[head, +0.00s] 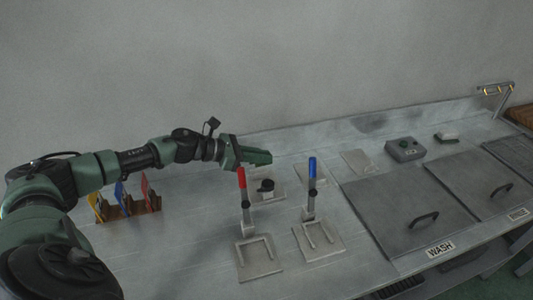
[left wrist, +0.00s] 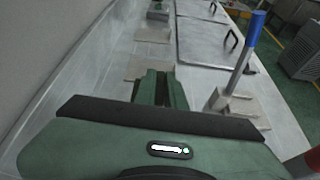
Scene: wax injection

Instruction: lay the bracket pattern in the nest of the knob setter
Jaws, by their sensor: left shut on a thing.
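My left gripper (head: 258,157) is held above the bench, behind and above the red-handled lever (head: 242,180). It is shut on the bracket pattern, which is hard to tell from the green fingers; its shape is mostly hidden. In the left wrist view the gripper (left wrist: 161,86) points along the bench, above a pale plate. Two setters stand on the bench: the red-handled one and a blue-handled one (head: 312,170), also in the left wrist view (left wrist: 248,45). Each has a flat plate with a raised outline in front, a left one (head: 243,272) and a right one (head: 335,248). My right gripper is not in view.
A black round knob (head: 266,186) sits on a pale plate behind the red lever. Another pale plate (head: 357,163) lies farther right. A rack (head: 145,205) with coloured pieces stands left. A grey button box (head: 405,150) and lidded WASH bays (head: 400,212) are right.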

